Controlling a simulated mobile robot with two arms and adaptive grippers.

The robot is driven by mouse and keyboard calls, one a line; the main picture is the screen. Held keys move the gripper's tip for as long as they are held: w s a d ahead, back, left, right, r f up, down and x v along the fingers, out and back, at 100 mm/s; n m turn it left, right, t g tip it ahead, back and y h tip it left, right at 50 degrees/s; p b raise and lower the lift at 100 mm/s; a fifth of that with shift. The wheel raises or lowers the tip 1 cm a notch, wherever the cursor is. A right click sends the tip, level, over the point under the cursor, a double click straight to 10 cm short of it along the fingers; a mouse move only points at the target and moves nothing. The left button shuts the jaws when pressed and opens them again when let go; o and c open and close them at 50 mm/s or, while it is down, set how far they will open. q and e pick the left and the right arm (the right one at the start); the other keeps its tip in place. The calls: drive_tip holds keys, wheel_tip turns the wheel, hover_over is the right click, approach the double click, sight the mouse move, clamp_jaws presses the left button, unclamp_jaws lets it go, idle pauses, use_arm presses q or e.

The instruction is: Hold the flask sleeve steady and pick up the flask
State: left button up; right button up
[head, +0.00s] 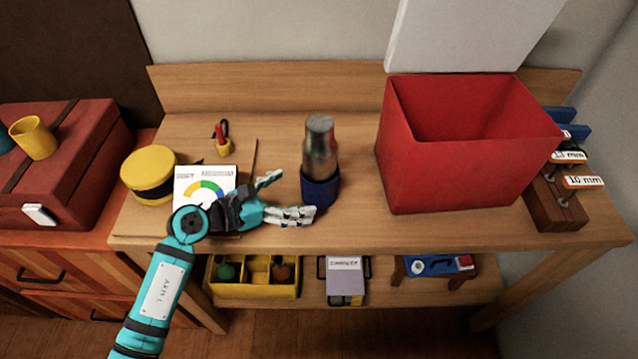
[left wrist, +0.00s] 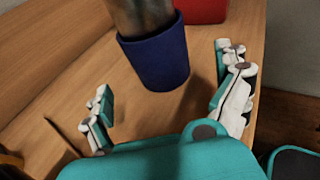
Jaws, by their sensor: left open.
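The flask (head: 319,147) is a silver metal cylinder standing upright on the wooden table in the head view. Its lower part sits in a dark blue sleeve (head: 320,187). In the left wrist view the flask (left wrist: 141,15) is cut off at the top, and the sleeve (left wrist: 157,58) stands just ahead of my fingers. My left gripper (head: 290,194) is open, to the left of and in front of the sleeve. In the left wrist view its two fingers (left wrist: 165,88) are spread wide, with nothing between the tips. My right gripper shows in neither view.
A large red open box (head: 440,175) stands right of the flask. A yellow-and-black round container (head: 148,172), a card with a coloured dial (head: 190,180) and a small red-and-yellow item (head: 223,147) lie left. A rack with labelled tools (head: 555,205) is far right.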

sight(305, 190)
use_arm(q)
drive_tip(key=shift+b+x, duration=0.65)
drive_tip(key=shift+x, duration=2.65)
drive_tip(key=shift+c, duration=0.3)
drive_tip(key=c, duration=0.8)
